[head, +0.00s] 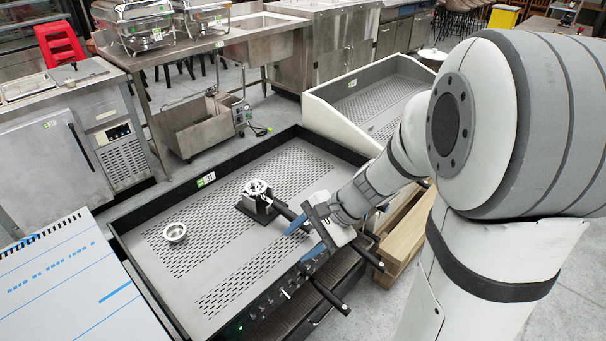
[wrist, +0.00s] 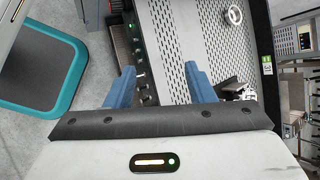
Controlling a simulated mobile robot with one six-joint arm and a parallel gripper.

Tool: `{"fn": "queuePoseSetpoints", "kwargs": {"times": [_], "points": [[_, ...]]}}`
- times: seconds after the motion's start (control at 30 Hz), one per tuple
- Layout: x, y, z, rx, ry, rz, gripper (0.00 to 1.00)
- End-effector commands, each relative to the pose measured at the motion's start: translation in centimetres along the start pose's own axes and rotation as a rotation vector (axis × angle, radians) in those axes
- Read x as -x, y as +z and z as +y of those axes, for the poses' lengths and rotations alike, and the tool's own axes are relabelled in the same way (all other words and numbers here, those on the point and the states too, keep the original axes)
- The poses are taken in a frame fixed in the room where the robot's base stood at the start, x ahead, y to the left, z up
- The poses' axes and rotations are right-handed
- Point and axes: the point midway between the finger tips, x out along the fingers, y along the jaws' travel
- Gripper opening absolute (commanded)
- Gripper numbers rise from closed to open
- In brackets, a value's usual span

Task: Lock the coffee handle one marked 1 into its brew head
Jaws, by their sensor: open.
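My gripper (head: 304,238) is open and empty, with its blue fingers spread above the machine's right front edge. In the wrist view the gripper (wrist: 160,86) straddles the row of knobs and the edge of the perforated top. A coffee handle (head: 285,209) with a black grip lies in a black stand (head: 256,205) on the machine top, its grip pointing toward my fingers. Two more black handles, a lower one (head: 329,294) and an upper one (head: 368,257), stick out at the machine's front. I cannot read a number 1 on any handle. The brew heads are hidden from view.
A small round metal basket (head: 175,232) stands on the machine's perforated top (head: 215,215); it also shows in the wrist view (wrist: 235,15). A raised dark rim (head: 330,146) borders the top. A teal-edged mat (wrist: 82,72) lies left in the wrist view.

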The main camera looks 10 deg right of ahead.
Motion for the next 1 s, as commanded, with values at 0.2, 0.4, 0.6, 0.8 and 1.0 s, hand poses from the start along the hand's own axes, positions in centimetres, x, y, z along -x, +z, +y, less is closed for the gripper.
{"fn": "queuePoseSetpoints", "kwargs": {"times": [0.2,0.4,0.6,0.8,1.0], "points": [[-4.2,-9.4,-2.4,-0.576,-0.312,-0.119,0.49],[-6.0,-17.8,-2.1,-0.965,-0.543,-0.158,0.49],[-6.5,-21.8,-1.3,-1.135,-0.653,-0.165,0.49],[-7.1,-22.4,-1.6,-1.152,-0.666,-0.165,0.49],[-8.5,-22.7,-2.5,-1.150,-0.665,-0.164,0.49]]}}
